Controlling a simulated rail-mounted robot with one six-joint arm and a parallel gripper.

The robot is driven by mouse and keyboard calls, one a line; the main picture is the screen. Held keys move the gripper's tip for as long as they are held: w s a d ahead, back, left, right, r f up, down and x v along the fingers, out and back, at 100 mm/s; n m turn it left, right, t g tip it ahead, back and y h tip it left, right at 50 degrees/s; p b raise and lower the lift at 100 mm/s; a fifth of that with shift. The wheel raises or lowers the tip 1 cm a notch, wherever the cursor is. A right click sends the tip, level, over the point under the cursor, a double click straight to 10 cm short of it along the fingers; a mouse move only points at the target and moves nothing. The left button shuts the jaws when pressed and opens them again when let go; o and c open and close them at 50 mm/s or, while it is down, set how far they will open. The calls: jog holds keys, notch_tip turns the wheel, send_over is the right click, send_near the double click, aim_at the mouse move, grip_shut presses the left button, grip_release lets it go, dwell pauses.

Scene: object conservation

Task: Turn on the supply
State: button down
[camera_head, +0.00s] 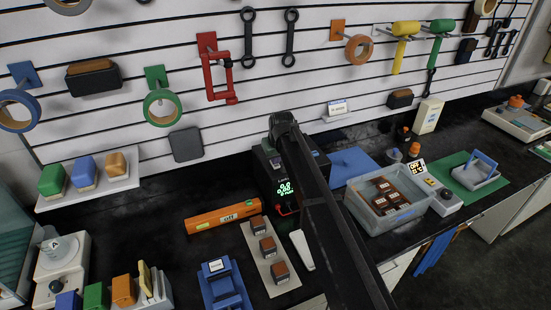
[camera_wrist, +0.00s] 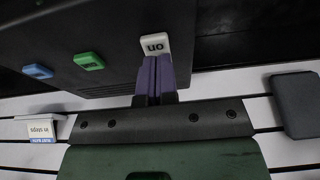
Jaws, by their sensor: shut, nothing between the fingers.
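The supply (camera_head: 267,178) is a dark box on the black bench, with lit green digits on its front. In the wrist view the supply's dark top (camera_wrist: 105,45) carries a white button marked "ON" (camera_wrist: 156,43), a green button (camera_wrist: 89,61) and a blue button (camera_wrist: 38,71). My gripper (camera_wrist: 154,60) is shut and empty. Its purple fingertips are at the lower edge of the white button in that view; I cannot tell whether they touch it.
A slatted wall with hanging tools rises close behind the supply. An orange level (camera_head: 223,217) lies in front of it on the left. A grey bin (camera_head: 400,217) with brown blocks stands to the right, and a blue mat (camera_head: 352,164) lies between them.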

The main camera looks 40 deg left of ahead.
jog(key=p+v, duration=0.5)
jog(key=shift+w+a+r, duration=0.2)
jog(key=shift+a+r, duration=0.15)
jog(key=s+d+r+p, duration=0.2)
jog(key=d+r+p, duration=0.2)
jog(key=r+p, duration=0.3)
jog(key=shift+r+p, duration=0.25)
jog(key=shift+p, duration=0.15)
jog(key=shift+f, duration=0.1)
jog(key=s+d+f+m+h+b, duration=0.1)
jog(key=d+f+m+b, duration=0.3)
jog(key=d, duration=1.8)
jog(key=s+d+f+m+g+h+b, duration=0.1)
jog(key=s+d+f+m+b, duration=0.3)
jog(key=d, duration=1.7)
jog(key=s+d+f+m+h+b, duration=0.1)
jog(key=s+d+f+m+b, duration=0.2)
jog(key=d, duration=1.9)
notch_tip(320, 180, down, 6)
jog(key=m+b, duration=0.1)
jog(key=b, duration=0.4)
jog(key=shift+s+d+m, duration=0.25)
jog(key=shift+d+m, duration=0.05)
jog(key=shift+m, duration=0.1)
